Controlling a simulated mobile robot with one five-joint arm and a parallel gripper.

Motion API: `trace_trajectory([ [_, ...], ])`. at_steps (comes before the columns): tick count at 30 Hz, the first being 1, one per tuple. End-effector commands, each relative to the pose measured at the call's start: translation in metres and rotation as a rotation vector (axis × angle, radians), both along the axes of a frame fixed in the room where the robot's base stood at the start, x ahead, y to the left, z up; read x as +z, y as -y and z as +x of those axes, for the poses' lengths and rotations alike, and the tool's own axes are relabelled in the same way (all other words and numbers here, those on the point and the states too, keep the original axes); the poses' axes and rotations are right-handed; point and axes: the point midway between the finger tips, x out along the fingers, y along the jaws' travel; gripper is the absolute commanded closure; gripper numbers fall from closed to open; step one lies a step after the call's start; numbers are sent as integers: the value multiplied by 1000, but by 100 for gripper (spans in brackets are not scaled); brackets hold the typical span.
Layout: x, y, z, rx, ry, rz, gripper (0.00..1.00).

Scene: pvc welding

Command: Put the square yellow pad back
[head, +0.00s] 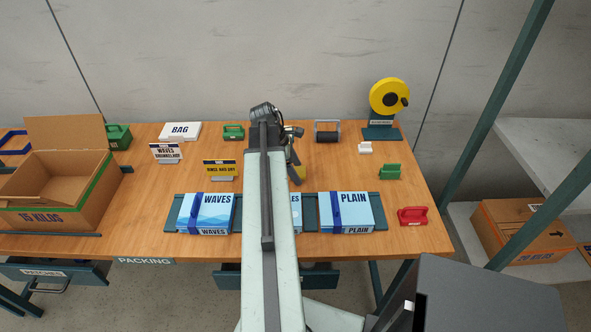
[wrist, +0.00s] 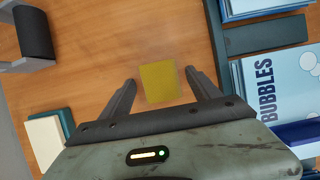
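The square yellow pad (wrist: 160,82) lies on the wooden table in the wrist view. My gripper (wrist: 160,76) is open, with one finger on each side of the pad and a gap to each. In the head view a bit of yellow (head: 299,174) shows beside my arm, and my gripper (head: 294,163) is partly hidden there by the arm. I cannot tell the exact height of the fingertips above the table.
The blue BUBBLES box (wrist: 272,88) lies close to the right finger. A black roller (wrist: 33,33) and a cream-topped green block (wrist: 45,135) are at left. The PLAIN box (head: 345,210), WAVES box (head: 206,212) and yellow tape reel (head: 386,96) stand around.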

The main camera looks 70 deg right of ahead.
Motion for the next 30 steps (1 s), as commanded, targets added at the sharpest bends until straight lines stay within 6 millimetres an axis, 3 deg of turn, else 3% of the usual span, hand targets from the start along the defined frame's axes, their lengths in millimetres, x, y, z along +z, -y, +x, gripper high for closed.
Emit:
trace_trajectory([
  [6, 1, 0, 0, 1, 0, 0, 28],
  [11, 14, -1, 3, 1, 0, 0, 28],
  [24, 103, -14, 36, 3, 0, 0, 28],
  [30, 116, -17, 45, 2, 0, 1, 28],
])
